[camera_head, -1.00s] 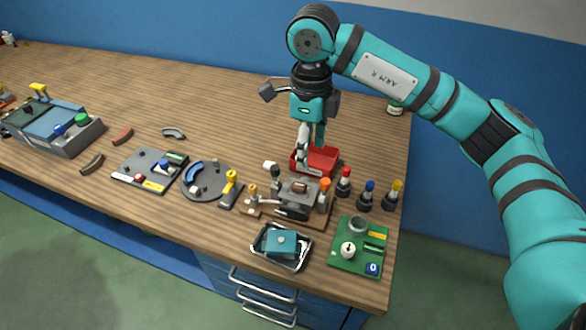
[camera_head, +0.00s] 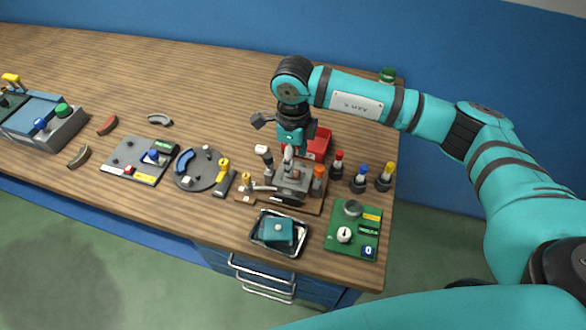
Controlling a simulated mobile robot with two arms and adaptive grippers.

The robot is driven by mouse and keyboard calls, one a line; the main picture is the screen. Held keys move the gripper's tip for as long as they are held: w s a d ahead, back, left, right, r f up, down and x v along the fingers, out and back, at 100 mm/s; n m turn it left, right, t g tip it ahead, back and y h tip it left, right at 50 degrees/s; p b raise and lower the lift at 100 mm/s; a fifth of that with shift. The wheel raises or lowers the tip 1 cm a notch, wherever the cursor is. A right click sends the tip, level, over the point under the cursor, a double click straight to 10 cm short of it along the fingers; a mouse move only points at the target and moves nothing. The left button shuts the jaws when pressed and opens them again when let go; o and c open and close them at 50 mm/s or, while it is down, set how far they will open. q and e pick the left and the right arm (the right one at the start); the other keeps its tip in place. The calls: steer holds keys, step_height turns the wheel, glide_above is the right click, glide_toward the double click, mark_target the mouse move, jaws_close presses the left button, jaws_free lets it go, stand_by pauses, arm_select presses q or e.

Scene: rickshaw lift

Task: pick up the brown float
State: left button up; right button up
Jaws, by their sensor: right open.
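The brown float (camera_head: 296,174) is a small brown piece on top of the grey block-like fixture (camera_head: 293,187), near the front right of the wooden bench. My right gripper (camera_head: 289,163) points down just over it, jaws open. The fingers partly cover the float, and I cannot tell if they touch it. My left gripper is not in view.
A red bin (camera_head: 319,144) stands just behind my right gripper. Red, blue and yellow topped bottles (camera_head: 360,180) stand to the right. A metal tray with a teal block (camera_head: 278,232) and a green board (camera_head: 341,247) lie in front. The back left of the bench is clear.

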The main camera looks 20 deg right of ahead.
steer(key=shift+f+p, duration=0.5)
steer(key=f, duration=0.1)
steer(key=f+p, duration=0.1)
steer(key=f, duration=0.1)
steer(key=shift+w+d+f+p, duration=0.1)
steer(key=shift+w+f+p, duration=0.25)
steer(key=shift+f, duration=0.4)
steer(key=shift+c, duration=0.4)
steer(key=c, duration=0.8)
